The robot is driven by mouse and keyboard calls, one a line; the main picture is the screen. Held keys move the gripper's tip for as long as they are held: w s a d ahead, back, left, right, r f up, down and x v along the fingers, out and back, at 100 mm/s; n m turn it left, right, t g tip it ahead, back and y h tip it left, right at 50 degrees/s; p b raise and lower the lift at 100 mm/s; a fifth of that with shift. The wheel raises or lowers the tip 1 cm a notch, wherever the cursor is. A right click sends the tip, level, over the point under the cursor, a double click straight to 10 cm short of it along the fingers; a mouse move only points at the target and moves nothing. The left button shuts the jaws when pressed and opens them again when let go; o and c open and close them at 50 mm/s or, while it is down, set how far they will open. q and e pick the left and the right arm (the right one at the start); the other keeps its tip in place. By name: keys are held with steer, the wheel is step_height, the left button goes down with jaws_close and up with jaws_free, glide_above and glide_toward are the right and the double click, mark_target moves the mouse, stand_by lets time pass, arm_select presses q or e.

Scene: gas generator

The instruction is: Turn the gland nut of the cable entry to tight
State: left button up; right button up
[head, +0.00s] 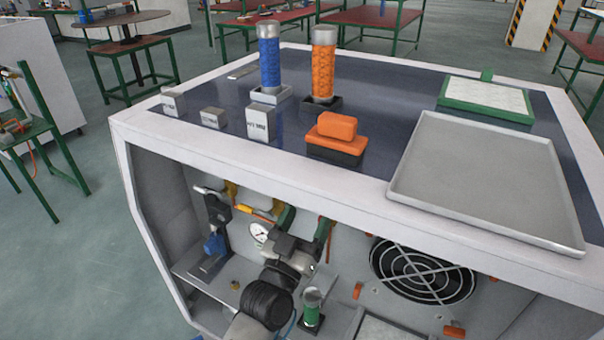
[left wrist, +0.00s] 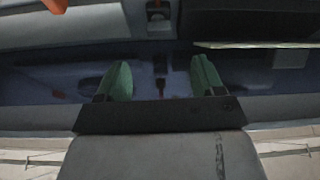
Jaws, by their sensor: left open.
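My left gripper (head: 305,222) reaches into the open front of the generator cabinet, just under its top front beam. Its green fingers stand apart with no object clamped between them. They also show in the left wrist view (left wrist: 160,78). In that view a small dark fitting (left wrist: 160,66) with a thin reddish part below it shows in the gap, beyond the fingers. It may be the cable entry, but the picture is too dark to tell, and I cannot make out the gland nut. My right gripper is not in view.
Inside the cabinet are a round gauge (head: 259,233), a blue-handled part (head: 213,243), a black fan grille (head: 422,270) and a green cylinder (head: 312,303). The cabinet top carries a grey tray (head: 487,182), an orange block (head: 337,126) and two upright cylinders.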

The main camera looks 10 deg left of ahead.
arm_select(q)
steer(key=p+x, duration=0.1)
steer(key=x, duration=0.9)
steer(key=shift+w+r+p, duration=0.2)
steer(key=shift+w+p, duration=0.05)
steer(key=shift+p, duration=0.05)
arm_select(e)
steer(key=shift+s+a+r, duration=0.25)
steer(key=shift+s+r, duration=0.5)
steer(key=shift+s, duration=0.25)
arm_select(q)
steer(key=shift+d, duration=0.1)
